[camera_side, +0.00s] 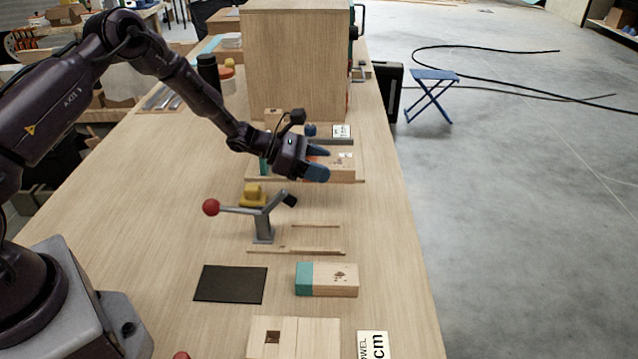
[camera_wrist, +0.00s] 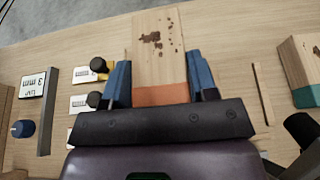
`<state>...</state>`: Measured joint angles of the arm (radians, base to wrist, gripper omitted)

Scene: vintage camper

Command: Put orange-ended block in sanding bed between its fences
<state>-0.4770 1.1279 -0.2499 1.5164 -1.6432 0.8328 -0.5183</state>
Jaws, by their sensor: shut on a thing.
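My gripper (camera_side: 317,162) has its blue fingers closed on both sides of the orange-ended block (camera_wrist: 158,55). The block is pale wood with brown stains, and its orange end (camera_wrist: 160,95) faces my palm. In the side view the block (camera_side: 344,166) is partly hidden by the fingers, and I cannot tell whether it touches the surface below. A low wooden bed with two thin strips like fences (camera_side: 300,240) lies nearer the camera, empty between them. One strip (camera_wrist: 262,95) shows right of the block in the wrist view.
A red-knobbed lever clamp (camera_side: 263,222) stands at the bed's left. A teal-ended block (camera_side: 332,280) and a dark sheet (camera_side: 230,284) lie nearer the camera. A large wooden box (camera_side: 295,60) stands behind my gripper. The table's right edge is close.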

